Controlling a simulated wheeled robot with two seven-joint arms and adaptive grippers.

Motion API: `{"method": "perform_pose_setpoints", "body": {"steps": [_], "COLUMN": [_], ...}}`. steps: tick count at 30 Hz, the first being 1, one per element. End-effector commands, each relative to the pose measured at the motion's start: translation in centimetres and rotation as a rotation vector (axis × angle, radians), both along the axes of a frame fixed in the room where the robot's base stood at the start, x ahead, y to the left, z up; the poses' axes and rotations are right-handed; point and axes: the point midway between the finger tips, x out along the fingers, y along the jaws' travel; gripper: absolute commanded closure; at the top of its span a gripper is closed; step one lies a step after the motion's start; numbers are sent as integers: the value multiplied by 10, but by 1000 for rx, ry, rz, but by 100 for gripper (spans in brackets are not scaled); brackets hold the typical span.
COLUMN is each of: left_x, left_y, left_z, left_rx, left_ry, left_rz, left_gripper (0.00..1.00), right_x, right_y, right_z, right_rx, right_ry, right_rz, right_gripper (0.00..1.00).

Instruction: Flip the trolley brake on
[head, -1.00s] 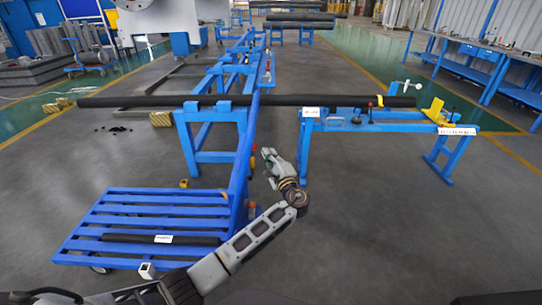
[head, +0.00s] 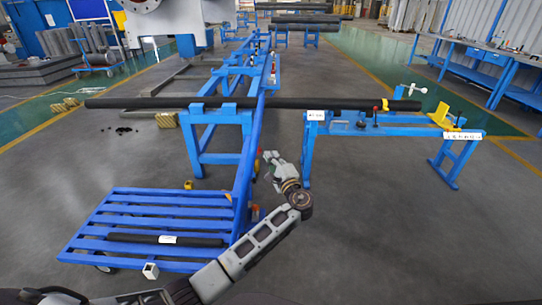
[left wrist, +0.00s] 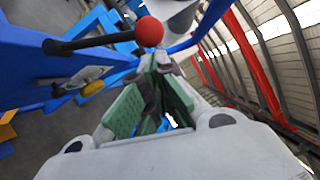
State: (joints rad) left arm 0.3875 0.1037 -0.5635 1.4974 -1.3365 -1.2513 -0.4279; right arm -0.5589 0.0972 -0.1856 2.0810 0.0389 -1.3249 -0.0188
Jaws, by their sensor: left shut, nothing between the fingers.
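The trolley (head: 140,210) is a low blue slatted cart at the lower left of the head view, with a dark bar lying on it. A blue upright (head: 243,175) stands at its right end. In the left wrist view, a black lever with a red ball knob (left wrist: 149,31) sticks out from a blue post (left wrist: 35,65). I cannot tell for sure that it is the brake. My left gripper (head: 270,160) is beside the upright, to its right. In the wrist view its green-padded fingers (left wrist: 162,62) are shut and empty, their tips just below the knob; contact is unclear.
A long dark pipe (head: 230,103) lies across blue stands (head: 217,118) behind the gripper. A blue bench (head: 390,128) with small fittings stands to the right. Blue workbenches (head: 480,65) line the right wall. The floor right of my left arm is clear.

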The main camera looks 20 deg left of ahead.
Motion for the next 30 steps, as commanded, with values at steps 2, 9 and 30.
{"method": "perform_pose_setpoints", "body": {"steps": [2, 9, 30], "left_x": [-8, -34, -79], "left_y": [-6, -30, -67], "left_z": [-1, -6, -12], "left_rx": [-1, -2, -1], "left_ry": [0, 1, -1], "left_rz": [-1, -2, 0], "left_gripper": [100, 100, 100], "right_x": [0, 0, 0], "right_y": [0, 0, 0], "right_z": [0, 0, 0], "right_rx": [0, 0, -1], "right_ry": [1, 1, 1], "right_rz": [0, 1, 1], "right_gripper": [60, 60, 60]}}
